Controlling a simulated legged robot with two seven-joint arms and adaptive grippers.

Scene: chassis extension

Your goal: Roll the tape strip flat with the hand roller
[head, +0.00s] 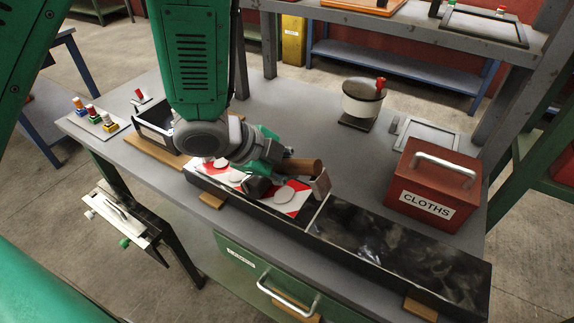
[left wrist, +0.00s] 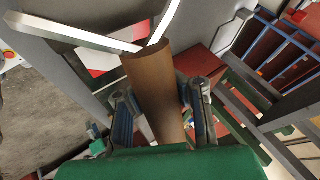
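My left gripper (head: 275,165) is shut around the brown handle of the hand roller (head: 302,167), just above the tape strip. In the left wrist view the roller's handle (left wrist: 155,90) lies between the two fingers (left wrist: 160,108), with its pale metal frame beyond. The red-and-white tape strip (head: 299,203) lies along the long black chassis piece (head: 249,207). Several pale round bumps show on it. The arm and gripper hide part of it. My right gripper is not in view.
A red CLOTHS box (head: 428,190) stands at the right of the grey bench (head: 290,110). Coloured buttons (head: 95,117) are at the left end. The bench behind the strip is mostly clear.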

